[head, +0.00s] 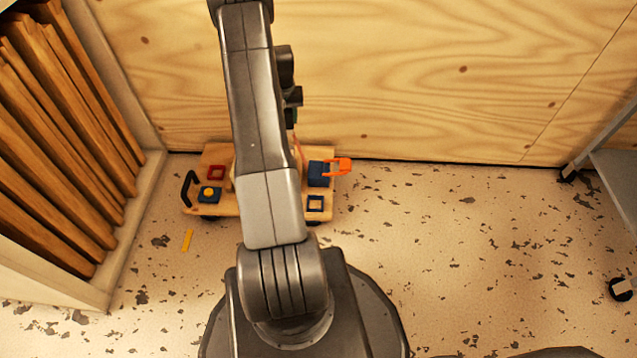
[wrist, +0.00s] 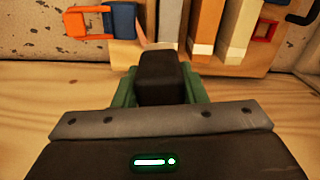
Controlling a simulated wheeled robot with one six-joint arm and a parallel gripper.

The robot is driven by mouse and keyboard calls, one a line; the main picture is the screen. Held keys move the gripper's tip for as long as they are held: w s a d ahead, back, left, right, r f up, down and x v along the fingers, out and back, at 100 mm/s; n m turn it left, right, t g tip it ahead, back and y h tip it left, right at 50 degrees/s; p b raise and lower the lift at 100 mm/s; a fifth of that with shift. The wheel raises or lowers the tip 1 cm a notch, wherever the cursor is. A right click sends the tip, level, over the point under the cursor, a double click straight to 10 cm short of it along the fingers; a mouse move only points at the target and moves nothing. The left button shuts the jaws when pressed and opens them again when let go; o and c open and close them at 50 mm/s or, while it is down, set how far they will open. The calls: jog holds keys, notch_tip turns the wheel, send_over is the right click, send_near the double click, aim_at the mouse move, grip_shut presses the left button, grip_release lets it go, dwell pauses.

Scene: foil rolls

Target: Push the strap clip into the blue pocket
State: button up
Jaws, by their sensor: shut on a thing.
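An orange strap clip (head: 338,167) sits at the right edge of a wooden cart, against the dark blue pocket (head: 317,174). In the wrist view the orange clip (wrist: 84,22) is an open loop beside the blue pocket (wrist: 121,20), at the top left. It seems to meet the pocket's side; how deep it sits I cannot tell. My gripper, with green fingers (wrist: 157,90), is shut on a dark block (wrist: 160,75), apart from the clip and to its right in the wrist view. In the head view my arm mostly hides the gripper.
Long boxes (wrist: 205,30) stand mid-cart. A plywood wall (head: 430,80) is close behind. Floor (head: 470,240) to the right is free.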

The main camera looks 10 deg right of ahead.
jog(key=shift+m, duration=0.8)
jog(key=shift+s+d+f+b, duration=0.9)
jog(key=shift+s+f, duration=1.5)
jog(key=shift+f, duration=1.45)
jog(key=shift+s+d+f+b, duration=0.55)
jog(key=shift+s+d+f, duration=0.5)
jog(key=shift+s+f, duration=2.15)
jog(key=shift+s+d+f+b, duration=0.9)
jog(key=shift+s+f, duration=0.75)
jog(key=shift+f, duration=2.9)
jog(key=shift+s+d+f+b, duration=0.1)
jog(key=shift+f+b, duration=0.45)
jog(key=shift+b, duration=0.15)
jog(key=shift+f+b, duration=0.45)
jog(key=shift+f+b, duration=0.4)
jog(key=o, duration=1.1)
